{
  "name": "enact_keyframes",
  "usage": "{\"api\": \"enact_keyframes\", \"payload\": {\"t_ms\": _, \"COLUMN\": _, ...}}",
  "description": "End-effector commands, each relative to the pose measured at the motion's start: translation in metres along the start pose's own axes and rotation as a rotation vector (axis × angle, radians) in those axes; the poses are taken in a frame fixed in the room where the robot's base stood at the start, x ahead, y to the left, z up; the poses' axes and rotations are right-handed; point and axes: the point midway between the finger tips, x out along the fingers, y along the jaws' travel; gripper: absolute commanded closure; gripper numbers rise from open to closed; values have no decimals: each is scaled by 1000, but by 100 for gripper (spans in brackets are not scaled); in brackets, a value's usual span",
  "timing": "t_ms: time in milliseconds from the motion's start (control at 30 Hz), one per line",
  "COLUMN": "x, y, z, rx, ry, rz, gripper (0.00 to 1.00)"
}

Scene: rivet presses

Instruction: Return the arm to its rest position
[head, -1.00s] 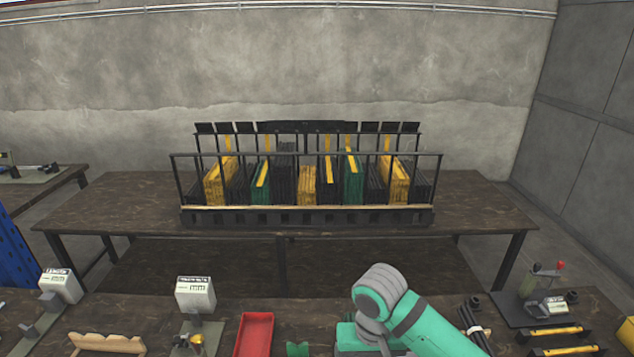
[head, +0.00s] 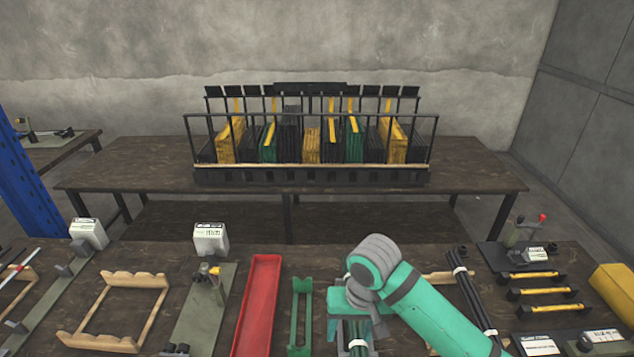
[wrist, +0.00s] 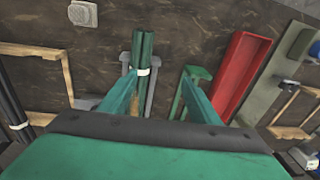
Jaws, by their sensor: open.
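My teal gripper (wrist: 160,76) is open in the wrist view, its two fingers spread apart. A bundle of dark green rods (wrist: 144,58) with a white band shows between the fingers, nearer the left one, lying across a grey holder (wrist: 153,92). I see no finger closed on it, and the height gap is hard to judge. In the head view my arm reaches in from the lower right over the near bench. The gripper's body (head: 350,298) shows there, but its fingertips are hidden. The banded green bundle (head: 358,345) shows just below it.
A green holder (head: 301,315) and a red tray (head: 257,305) lie left of the gripper. A black banded rod bundle (head: 468,295) lies right. Wooden frames, press stations (head: 210,238) and yellow-handled pieces share the bench. A loaded rack (head: 310,178) stands on the back table.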

Motion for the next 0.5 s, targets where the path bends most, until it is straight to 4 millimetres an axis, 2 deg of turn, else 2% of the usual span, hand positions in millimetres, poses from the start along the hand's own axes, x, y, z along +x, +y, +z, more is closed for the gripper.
{"api": "enact_keyframes", "payload": {"t_ms": 267, "x": 6, "y": -56, "z": -21, "rx": -46, "ry": 105, "rz": -147, "gripper": 43}}
{"api": "enact_keyframes", "payload": {"t_ms": 367, "x": 7, "y": -82, "z": -30, "rx": -63, "ry": 156, "rz": -219, "gripper": 43}}
{"api": "enact_keyframes", "payload": {"t_ms": 500, "x": 4, "y": -132, "z": -46, "rx": -87, "ry": 256, "rz": -356, "gripper": 43}}
